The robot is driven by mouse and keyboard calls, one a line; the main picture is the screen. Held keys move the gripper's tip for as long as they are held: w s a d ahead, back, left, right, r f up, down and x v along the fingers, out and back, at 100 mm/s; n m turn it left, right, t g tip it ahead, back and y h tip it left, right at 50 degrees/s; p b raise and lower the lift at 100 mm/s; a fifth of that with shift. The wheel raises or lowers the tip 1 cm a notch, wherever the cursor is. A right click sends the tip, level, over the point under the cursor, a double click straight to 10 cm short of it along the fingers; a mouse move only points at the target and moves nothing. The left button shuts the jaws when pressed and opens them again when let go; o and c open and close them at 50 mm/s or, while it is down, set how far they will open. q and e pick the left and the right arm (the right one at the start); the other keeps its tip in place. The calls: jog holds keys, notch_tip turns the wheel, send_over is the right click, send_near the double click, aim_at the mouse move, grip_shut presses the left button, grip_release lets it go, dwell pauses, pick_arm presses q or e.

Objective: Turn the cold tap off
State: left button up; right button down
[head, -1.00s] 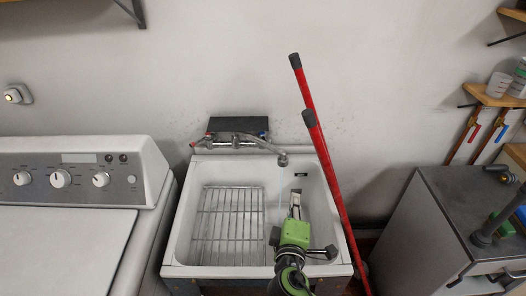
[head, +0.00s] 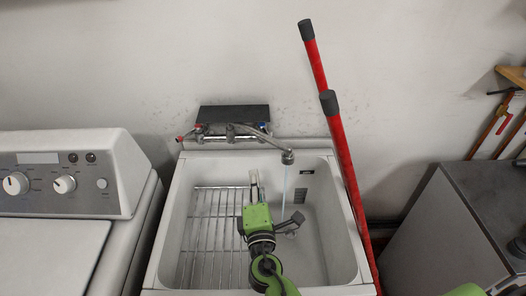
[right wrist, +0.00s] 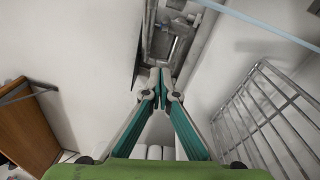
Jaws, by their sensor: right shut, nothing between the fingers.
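The tap (head: 235,130) is mounted on the wall behind the sink, with a red-marked handle at its left and a blue-marked cold handle (head: 263,127) at its right. A thin stream of water (head: 284,190) falls from the spout (head: 288,157) into the basin. My right gripper (head: 254,176) is over the sink, left of the stream and below and in front of the blue handle, apart from it. Its fingertips (right wrist: 160,76) are together and empty in the right wrist view, pointing towards the tap fittings. My left gripper is not in view.
The white sink (head: 340,240) has a wire rack (head: 205,225) in its left half. A washing machine (head: 70,190) stands to the left. Two red poles (head: 352,180) lean at the sink's right side. A grey cabinet (head: 440,230) is further right.

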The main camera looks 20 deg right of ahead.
jog(key=p, duration=0.2)
send_near(266, 133)
jog(key=w+a+f, duration=0.1)
jog(key=w+a, duration=0.3)
jog(key=w, duration=0.1)
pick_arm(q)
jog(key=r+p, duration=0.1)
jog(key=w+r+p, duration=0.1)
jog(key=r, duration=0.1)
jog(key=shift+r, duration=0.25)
pick_arm(e)
jog(key=d, duration=0.3)
jog(key=shift+s+d, duration=0.3)
jog(key=shift+d, duration=0.1)
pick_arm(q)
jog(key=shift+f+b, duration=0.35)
pick_arm(e)
jog(key=shift+s+d+r+n+y, duration=0.1)
jog(key=shift+d+n+y, duration=0.3)
jog(key=shift+y, duration=0.25)
jog(key=shift+s+d+n+y, duration=0.1)
jog(key=shift+d+n+y, duration=0.25)
jog(key=shift+y, duration=0.3)
jog(key=shift+a, duration=0.2)
